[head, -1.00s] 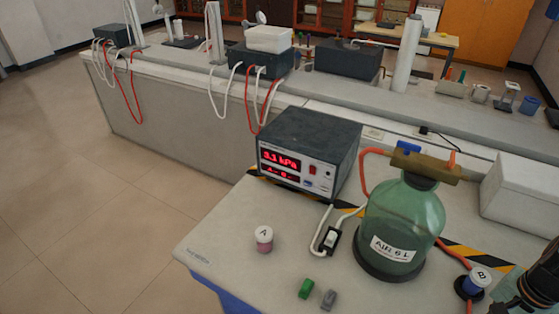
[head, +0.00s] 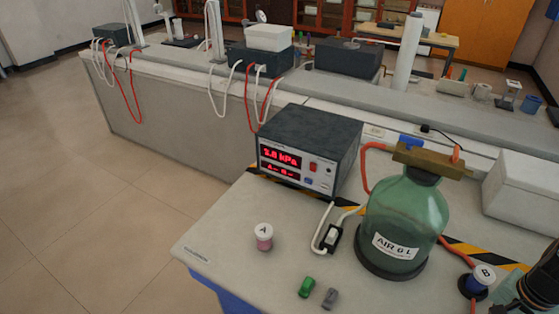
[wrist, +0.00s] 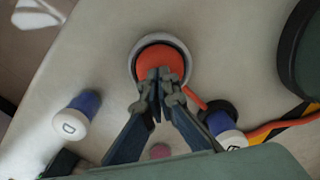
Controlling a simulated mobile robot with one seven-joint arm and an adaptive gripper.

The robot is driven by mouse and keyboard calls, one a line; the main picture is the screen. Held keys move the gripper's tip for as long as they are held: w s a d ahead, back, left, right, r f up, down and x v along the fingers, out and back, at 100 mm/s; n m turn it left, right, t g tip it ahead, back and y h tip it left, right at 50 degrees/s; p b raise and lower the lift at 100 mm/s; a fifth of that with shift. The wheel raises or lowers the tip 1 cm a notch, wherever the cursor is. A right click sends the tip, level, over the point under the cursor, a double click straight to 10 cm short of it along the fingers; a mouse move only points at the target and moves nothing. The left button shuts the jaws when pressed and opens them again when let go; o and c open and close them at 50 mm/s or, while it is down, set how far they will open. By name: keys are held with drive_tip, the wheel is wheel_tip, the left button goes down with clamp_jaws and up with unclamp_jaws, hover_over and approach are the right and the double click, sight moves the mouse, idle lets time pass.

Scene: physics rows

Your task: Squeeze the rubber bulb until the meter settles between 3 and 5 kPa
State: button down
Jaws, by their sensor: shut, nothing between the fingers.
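The orange-red rubber bulb (wrist: 160,60) sits in a pale grey ring in the wrist view. My gripper (wrist: 160,74) is shut and empty, its fingertips over the near side of the bulb; I cannot tell whether they press on it. The bulb is not visible in the head view. The meter (head: 308,150) is a dark box with a lit red display (head: 281,158); its blurred top line looks like 1.8 or 3.8 kPa. A green jar (head: 402,212) labelled AIR 6 L stands to its right.
A blue-and-white piece marked B (head: 478,279) stands on a black base with an orange hose, right of the jar. A blue-and-white piece (wrist: 77,114) stands left of my gripper.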

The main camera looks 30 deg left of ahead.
drive_tip(key=shift+f+b, duration=0.3)
drive_tip(key=shift+f, duration=0.3)
drive_tip(key=shift+r, duration=0.1)
drive_tip(key=shift+r+p, duration=1.3)
drive_tip(key=shift+r, duration=0.35)
wheel_tip(320, 180, up, 7)
drive_tip(key=p, duration=0.5)
